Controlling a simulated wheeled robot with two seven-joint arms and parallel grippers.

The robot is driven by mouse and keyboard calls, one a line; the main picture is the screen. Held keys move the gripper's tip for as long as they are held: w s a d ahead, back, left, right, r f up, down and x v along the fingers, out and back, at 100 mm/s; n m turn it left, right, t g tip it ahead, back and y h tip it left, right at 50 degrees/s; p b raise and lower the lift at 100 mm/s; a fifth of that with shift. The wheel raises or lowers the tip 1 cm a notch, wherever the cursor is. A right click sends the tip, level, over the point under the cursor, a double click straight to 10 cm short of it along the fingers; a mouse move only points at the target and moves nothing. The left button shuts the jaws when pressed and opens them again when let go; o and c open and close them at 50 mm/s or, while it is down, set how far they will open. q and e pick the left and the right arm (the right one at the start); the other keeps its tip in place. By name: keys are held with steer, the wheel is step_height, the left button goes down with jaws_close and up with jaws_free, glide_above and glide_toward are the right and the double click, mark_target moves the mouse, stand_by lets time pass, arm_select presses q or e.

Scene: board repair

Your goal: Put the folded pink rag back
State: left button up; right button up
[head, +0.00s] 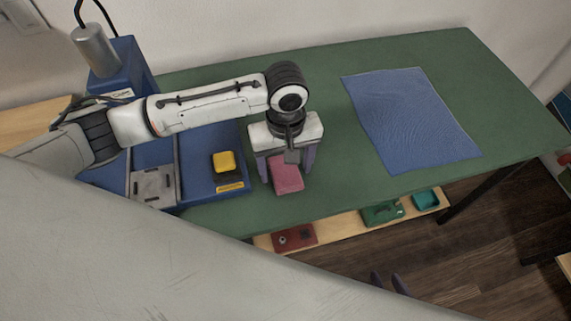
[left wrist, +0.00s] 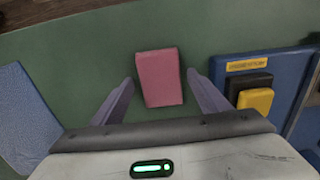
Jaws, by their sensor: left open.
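The folded pink rag (head: 287,180) is a small flat block on the green table (head: 330,155), just right of the blue station (head: 205,183). My left gripper (head: 285,168) points down over the rag with its fingers spread to either side. In the left wrist view the rag (left wrist: 160,78) lies between the two open fingers (left wrist: 158,82), with a gap on each side. Whether the fingers are at the rag's height I cannot tell. Only the fingertips of my right gripper (head: 389,283) show, apart and empty, beyond my pale arm link in front of the table.
A yellow block (head: 224,161) on a dark base sits on the blue station. A blue cloth mat (head: 410,120) lies on the table's right. A low wooden shelf (head: 345,222) holds a red tray (head: 295,237), a green tray (head: 382,213) and a teal tray (head: 426,200).

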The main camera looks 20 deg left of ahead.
mark_target(286, 170)
arm_select(q)
step_height(286, 170, up, 12)
steer(key=p, duration=0.1)
steer(key=shift+r, duration=0.2)
stand_by(0.4)
